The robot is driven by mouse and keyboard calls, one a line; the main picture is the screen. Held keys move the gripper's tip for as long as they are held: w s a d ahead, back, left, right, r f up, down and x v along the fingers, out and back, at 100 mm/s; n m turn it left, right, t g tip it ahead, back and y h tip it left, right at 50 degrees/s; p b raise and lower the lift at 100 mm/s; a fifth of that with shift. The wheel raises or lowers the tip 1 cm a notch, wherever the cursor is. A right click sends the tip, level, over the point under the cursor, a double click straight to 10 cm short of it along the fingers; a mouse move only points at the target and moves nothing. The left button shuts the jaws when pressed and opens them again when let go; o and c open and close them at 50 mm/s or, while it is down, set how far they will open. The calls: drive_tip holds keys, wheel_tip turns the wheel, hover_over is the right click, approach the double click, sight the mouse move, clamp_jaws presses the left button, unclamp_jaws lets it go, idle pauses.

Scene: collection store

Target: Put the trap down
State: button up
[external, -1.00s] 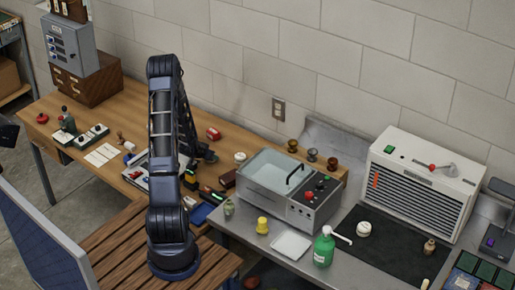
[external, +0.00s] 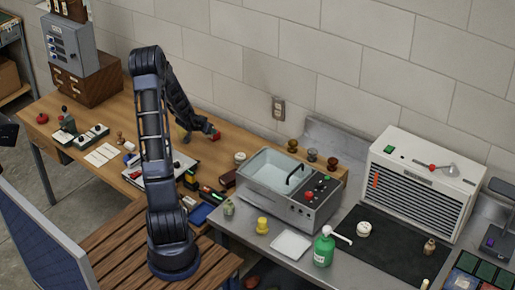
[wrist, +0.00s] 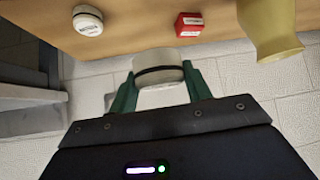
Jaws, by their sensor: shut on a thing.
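The trap (wrist: 158,68) appears as a short white cylinder with a dark band, between the two green fingers of my gripper (wrist: 156,88) in the wrist view. My gripper is shut on it. In the external view my gripper (external: 186,137) is over the back part of the wooden table (external: 95,103), just left of a small red box. The trap cannot be made out there, and I cannot tell its height above the table. A similar white round piece with a dark band (wrist: 88,20) stands on the table; it also shows in the external view (external: 240,157).
The red box (wrist: 188,24) stands close by, also in the external view (external: 214,134). A pale yellow flared object (wrist: 268,30) is near in the wrist view. Papers, a tray and small tools lie nearer my base. A water basin (external: 268,172) stands right; bare wood lies left.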

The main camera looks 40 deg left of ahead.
drive_tip(key=shift+r, duration=2.5)
